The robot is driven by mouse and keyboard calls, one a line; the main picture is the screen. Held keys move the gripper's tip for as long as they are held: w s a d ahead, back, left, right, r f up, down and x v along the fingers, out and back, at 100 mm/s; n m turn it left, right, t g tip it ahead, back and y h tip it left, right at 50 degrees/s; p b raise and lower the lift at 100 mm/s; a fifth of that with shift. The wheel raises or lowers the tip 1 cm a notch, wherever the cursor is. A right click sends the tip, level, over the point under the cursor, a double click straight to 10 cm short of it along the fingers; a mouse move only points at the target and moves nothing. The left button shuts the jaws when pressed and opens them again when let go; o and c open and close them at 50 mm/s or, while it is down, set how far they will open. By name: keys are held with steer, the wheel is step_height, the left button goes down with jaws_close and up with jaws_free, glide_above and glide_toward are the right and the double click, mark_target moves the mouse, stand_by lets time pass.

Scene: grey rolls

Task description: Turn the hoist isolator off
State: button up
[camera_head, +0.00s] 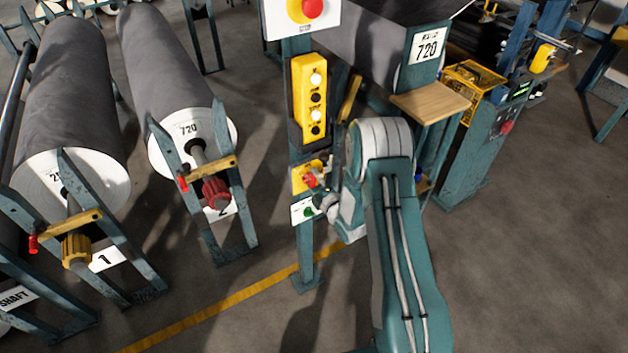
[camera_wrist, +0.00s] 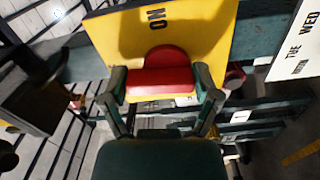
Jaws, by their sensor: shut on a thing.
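The hoist isolator is a yellow plate (camera_wrist: 205,42) with a red rotary handle (camera_wrist: 160,76) on it. The word ON is printed on the plate above the handle in the wrist view. In the head view the yellow isolator box (camera_head: 299,181) is low on the teal post, under the yellow push-button station. My gripper (camera_wrist: 164,90) is shut on the red handle, one finger at each end of its bar.
The yellow push-button station (camera_head: 311,98) and a red emergency button (camera_head: 312,8) are above on the same post. A white tag (camera_head: 303,211) is below the box. Grey rolls (camera_head: 168,70) on stands are at the left. A wooden shelf (camera_head: 430,103) is right of the post. Floor at the lower right is clear.

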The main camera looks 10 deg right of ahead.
steer(key=shift+a+f+n, duration=0.15)
steer(key=shift+n, duration=0.45)
steer(key=shift+s, duration=0.1)
steer(key=o, duration=1)
steer(key=shift+a+f, duration=0.1)
steer(key=shift+c, duration=0.2)
steer(key=shift+s+d, duration=0.2)
steer(key=shift+s, duration=0.1)
steer(key=v, duration=1.1)
steer(key=shift+s+a, duration=0.1)
steer(key=shift+s, duration=0.1)
